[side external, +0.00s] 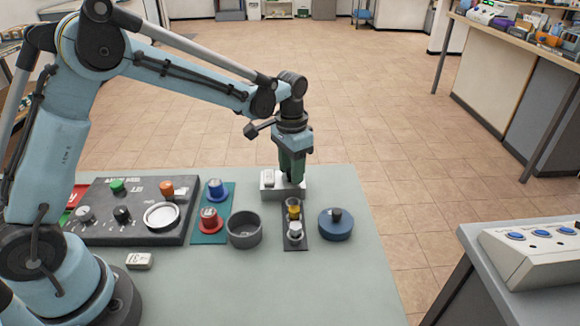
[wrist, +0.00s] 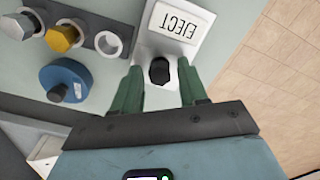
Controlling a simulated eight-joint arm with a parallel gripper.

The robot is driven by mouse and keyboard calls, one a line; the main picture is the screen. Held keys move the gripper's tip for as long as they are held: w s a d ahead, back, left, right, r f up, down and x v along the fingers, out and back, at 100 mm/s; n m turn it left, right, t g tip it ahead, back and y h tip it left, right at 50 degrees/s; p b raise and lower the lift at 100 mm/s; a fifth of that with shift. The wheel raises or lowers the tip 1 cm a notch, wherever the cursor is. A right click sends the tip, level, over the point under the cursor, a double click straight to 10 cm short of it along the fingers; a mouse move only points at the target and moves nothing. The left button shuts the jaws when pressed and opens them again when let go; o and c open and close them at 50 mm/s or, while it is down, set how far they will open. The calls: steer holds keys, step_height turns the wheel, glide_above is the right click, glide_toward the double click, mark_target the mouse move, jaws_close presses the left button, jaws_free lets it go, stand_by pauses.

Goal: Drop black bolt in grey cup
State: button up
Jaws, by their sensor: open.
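A black bolt (wrist: 159,71) stands on a pale grey base (wrist: 146,49) beside a white EJECT button in the wrist view. My gripper (side external: 291,178) is over that base; its green fingers are apart, one on each side of the bolt. Whether either finger touches the bolt I cannot tell. In the side external view the bolt is hidden by the fingers. The grey cup (side external: 244,230) stands on the table, in front and to the left of my gripper. No bolt shows in the part of its inside that I can see.
A dark holder (side external: 304,242) has a yellow bolt (side external: 293,212), a pale bolt (side external: 295,231) and an empty ring. A round blue piece with a dark knob (side external: 336,225) stands to its right. A teal board (side external: 227,204) and dark button panel (side external: 186,232) lie left of the cup.

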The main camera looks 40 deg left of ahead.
jaws_close()
steer(key=shift+r, duration=2.3)
steer(key=shift+s, duration=0.15)
steer(key=shift+s+d+f, duration=0.25)
steer(key=shift+s+d, duration=0.15)
steer(key=shift+s, duration=2.3)
steer(key=shift+s+d+f, duration=0.2)
steer(key=shift+s+d, duration=0.2)
steer(key=shift+s, duration=2.35)
steer(key=shift+s+d+f, duration=0.25)
steer(key=shift+s+d, duration=0.15)
steer(key=shift+s, duration=2.3)
